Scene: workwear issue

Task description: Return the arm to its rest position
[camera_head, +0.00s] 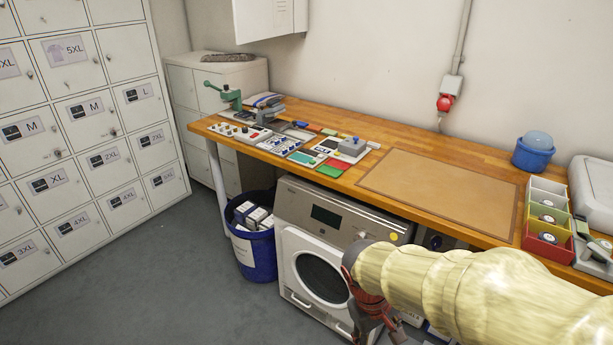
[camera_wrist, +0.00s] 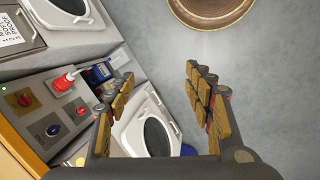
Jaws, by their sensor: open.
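My arm, in a pale yellow cover, reaches in from the lower right of the head view, in front of the bench. My gripper (camera_head: 372,318) hangs below the bench's front edge, before the white front-loading machine (camera_head: 318,275). In the wrist view my gripper (camera_wrist: 165,105) is open, its two padded fingers wide apart with nothing between them. Past the fingers, the wrist view shows the machine's round door (camera_wrist: 157,135) and the grey floor (camera_wrist: 200,60).
A wooden bench (camera_head: 490,225) runs along the wall, with tools and small boards at its left, a brown mat (camera_head: 440,190), a blue tub (camera_head: 533,152) and coloured bins (camera_head: 546,210). A blue bin (camera_head: 257,252) stands on the floor. Lockers (camera_head: 90,130) line the left; the floor before them is clear.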

